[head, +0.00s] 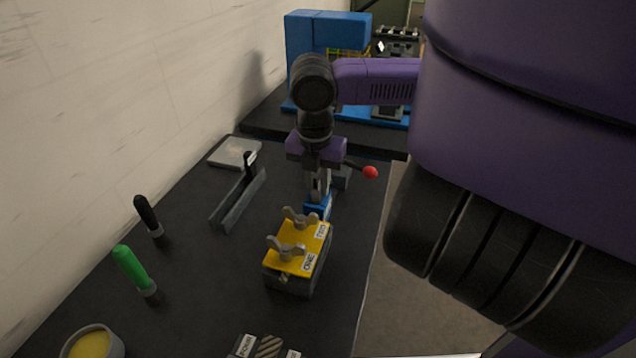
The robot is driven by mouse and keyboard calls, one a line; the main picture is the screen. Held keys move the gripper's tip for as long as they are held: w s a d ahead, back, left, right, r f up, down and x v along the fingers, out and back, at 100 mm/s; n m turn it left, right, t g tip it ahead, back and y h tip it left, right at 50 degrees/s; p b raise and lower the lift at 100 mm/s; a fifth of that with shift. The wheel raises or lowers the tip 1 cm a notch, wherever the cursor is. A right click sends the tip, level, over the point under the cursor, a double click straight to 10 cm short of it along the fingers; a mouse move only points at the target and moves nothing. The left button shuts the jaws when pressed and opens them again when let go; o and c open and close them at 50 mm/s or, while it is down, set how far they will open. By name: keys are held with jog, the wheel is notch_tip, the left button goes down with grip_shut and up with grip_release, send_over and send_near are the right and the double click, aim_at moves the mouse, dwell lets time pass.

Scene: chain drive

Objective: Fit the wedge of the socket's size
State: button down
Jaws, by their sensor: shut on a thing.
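My gripper (317,199) points down in the middle of the head view. It is shut on a small blue piece (318,210), just behind a grey block with a yellow top plate (301,248). The piece's shape is mostly hidden, so I cannot tell whether it is a wedge or whether it touches anything below. The yellow plate carries two wing nuts (287,247) and labels that seem to read ONE and TWO. No socket is clearly visible.
A grey channel (238,203), a black-handled tool (148,214), a green-handled tool (130,266) and a yellow-filled bowl (92,345) are left. A red-knobbed lever (370,172) is right of my gripper. Labelled parts (246,345) lie at the front. A blue machine (325,30) stands behind.

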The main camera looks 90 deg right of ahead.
jog(key=shift+f, duration=0.3)
jog(key=c, duration=1.2)
grip_release()
jog(key=shift+c, duration=0.2)
jog(key=r, duration=0.5)
jog(key=a+r, duration=0.1)
jog(key=r, duration=0.1)
jog(key=shift+w+r, duration=0.15)
jog(key=shift+r, duration=0.2)
